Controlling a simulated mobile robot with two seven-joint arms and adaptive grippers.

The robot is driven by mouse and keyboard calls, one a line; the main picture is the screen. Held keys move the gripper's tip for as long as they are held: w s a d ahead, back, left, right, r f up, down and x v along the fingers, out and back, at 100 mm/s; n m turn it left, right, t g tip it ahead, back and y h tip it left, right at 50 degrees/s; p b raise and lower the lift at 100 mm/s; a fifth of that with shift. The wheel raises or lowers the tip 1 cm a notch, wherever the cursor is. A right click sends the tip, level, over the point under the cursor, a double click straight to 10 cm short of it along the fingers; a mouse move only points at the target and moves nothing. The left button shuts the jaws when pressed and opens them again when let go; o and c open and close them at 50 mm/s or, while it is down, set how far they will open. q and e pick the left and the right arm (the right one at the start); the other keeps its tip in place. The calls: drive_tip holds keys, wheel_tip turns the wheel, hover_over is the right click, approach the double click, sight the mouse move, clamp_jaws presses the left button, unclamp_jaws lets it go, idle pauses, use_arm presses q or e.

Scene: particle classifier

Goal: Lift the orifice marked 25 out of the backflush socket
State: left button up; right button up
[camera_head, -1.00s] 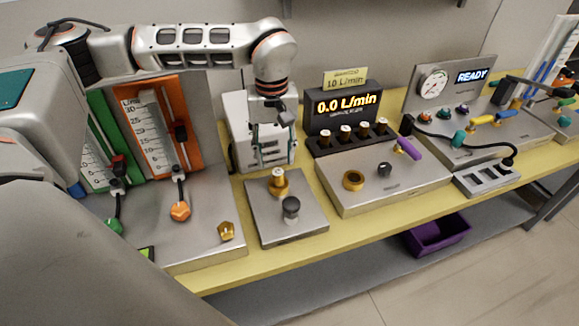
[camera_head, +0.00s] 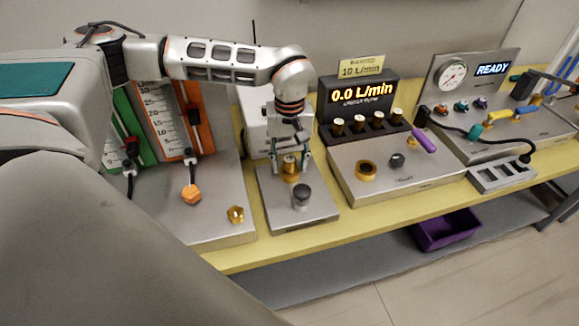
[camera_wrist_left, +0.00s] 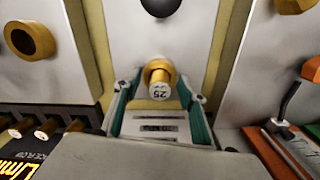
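The orifice marked 25 (camera_wrist_left: 160,91) is a small brass plug with a pale top. It stands upright in the brass backflush socket (camera_head: 289,175) on a grey metal block, and its top shows in the head view (camera_head: 290,160). My left gripper (camera_wrist_left: 160,82) is open, with one green-lined finger on each side of the orifice. Gaps show between the fingers and the orifice in the left wrist view. The fingers point down around it in the head view. My right gripper is in neither view.
A black knob (camera_head: 301,196) stands on the same block, in front of the socket. To the right are a rack (camera_head: 347,134) with several brass plugs and a purple-handled part (camera_head: 424,141). A white box (camera_head: 258,112) stands behind, with flowmeter panels to the left.

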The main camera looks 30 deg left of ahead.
use_arm(q)
clamp_jaws()
